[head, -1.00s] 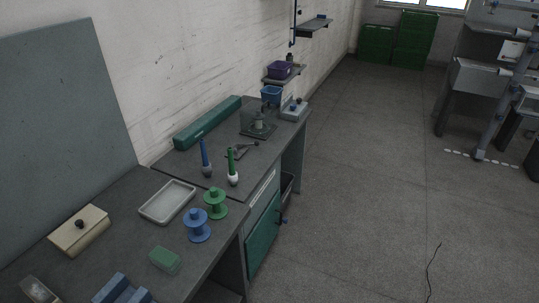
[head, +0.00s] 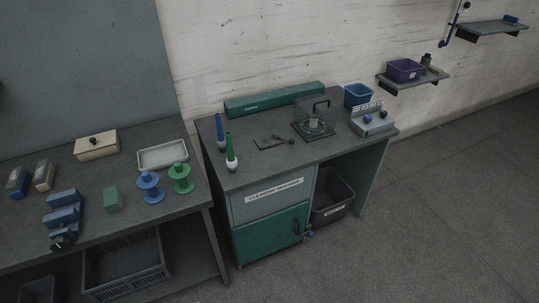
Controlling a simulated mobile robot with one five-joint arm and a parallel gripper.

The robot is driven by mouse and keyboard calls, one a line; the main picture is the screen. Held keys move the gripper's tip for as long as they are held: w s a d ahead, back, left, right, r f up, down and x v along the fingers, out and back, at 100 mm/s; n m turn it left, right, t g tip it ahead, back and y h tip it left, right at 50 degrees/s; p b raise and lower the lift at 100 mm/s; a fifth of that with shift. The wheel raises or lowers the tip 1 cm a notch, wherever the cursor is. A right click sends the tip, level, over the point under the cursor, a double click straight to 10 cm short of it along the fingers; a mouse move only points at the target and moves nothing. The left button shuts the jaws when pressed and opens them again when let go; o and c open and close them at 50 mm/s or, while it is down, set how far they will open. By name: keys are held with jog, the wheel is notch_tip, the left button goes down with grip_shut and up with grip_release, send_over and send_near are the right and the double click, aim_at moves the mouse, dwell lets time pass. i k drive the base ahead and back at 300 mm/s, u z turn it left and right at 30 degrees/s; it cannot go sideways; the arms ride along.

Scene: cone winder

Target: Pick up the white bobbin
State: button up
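I cannot make out a plainly white bobbin. A blue flanged bobbin (head: 150,188) and a green flanged bobbin (head: 181,178) stand upright side by side at the right end of the left bench. On the cleaning machine, a slim blue-topped piece (head: 220,130) with a grey lower end and a green-topped piece (head: 231,163) with a white lower end stand upright. A small pale grey piece (head: 315,123) sits inside a clear-walled box with a dark base; its kind is unclear. My gripper is not in view.
The left bench (head: 110,238) also holds a pale tray (head: 163,155), a cream box (head: 97,146), a green block (head: 113,201) and blue blocks. The cleaning machine (head: 262,208) has a dark bin (head: 333,203) beneath its right side. Open floor lies at right.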

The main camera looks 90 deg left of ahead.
aim_at(231, 161)
jog(key=u, duration=0.15)
jog(key=i, duration=0.35)
jog(key=u, duration=4.45)
jog(key=i, duration=1)
jog(key=z, duration=0.1)
